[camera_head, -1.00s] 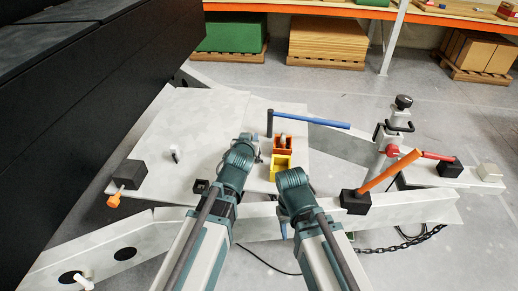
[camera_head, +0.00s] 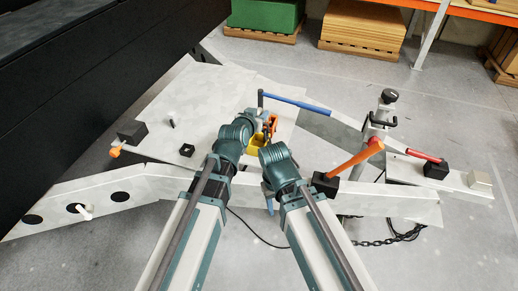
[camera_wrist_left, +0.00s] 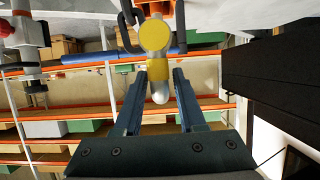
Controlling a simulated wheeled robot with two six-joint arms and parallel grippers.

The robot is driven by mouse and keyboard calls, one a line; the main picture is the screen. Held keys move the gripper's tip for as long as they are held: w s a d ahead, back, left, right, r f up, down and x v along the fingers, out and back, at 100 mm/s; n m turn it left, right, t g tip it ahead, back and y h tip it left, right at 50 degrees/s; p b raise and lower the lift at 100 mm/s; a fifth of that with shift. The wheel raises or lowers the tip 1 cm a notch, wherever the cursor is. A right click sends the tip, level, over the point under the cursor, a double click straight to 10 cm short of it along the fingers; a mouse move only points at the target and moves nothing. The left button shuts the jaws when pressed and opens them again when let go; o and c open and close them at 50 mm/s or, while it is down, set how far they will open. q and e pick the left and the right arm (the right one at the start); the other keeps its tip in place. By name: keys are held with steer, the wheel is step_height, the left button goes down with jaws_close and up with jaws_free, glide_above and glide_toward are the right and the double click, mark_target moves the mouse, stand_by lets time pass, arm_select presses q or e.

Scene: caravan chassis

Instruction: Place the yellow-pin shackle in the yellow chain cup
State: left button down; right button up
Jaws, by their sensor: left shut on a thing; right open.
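My left gripper (camera_head: 263,120) is over the cups on the pale plate. It is shut on the yellow-pin shackle, whose yellow round end (camera_wrist_left: 155,35) and pale tip show between the fingers (camera_wrist_left: 159,100) in the left wrist view. Dark curved metal shows beside the yellow end. The yellow chain cup (camera_head: 256,144) is just below the gripper in the head view, partly hidden by my arms. I cannot tell whether the shackle touches it. My right gripper (camera_head: 269,203) is open, low beside the chassis beam and mostly hidden by its own arm.
An orange cup (camera_head: 271,124) is close behind the yellow cup. A blue-handled lever (camera_head: 295,102) rises behind them. An orange-handled lever (camera_head: 355,160) on a black block stands to the right. The pale plate (camera_head: 190,95) is mostly clear on the left.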

arm_select(q)
steer(key=shift+f+b, duration=3.15)
steer(key=shift+b, duration=0.05)
steer(key=shift+f, duration=0.1)
step_height(320, 180, down, 4)
steer(key=b, duration=0.3)
steer(key=shift+r+b, duration=0.25)
steer(key=shift+b, duration=0.05)
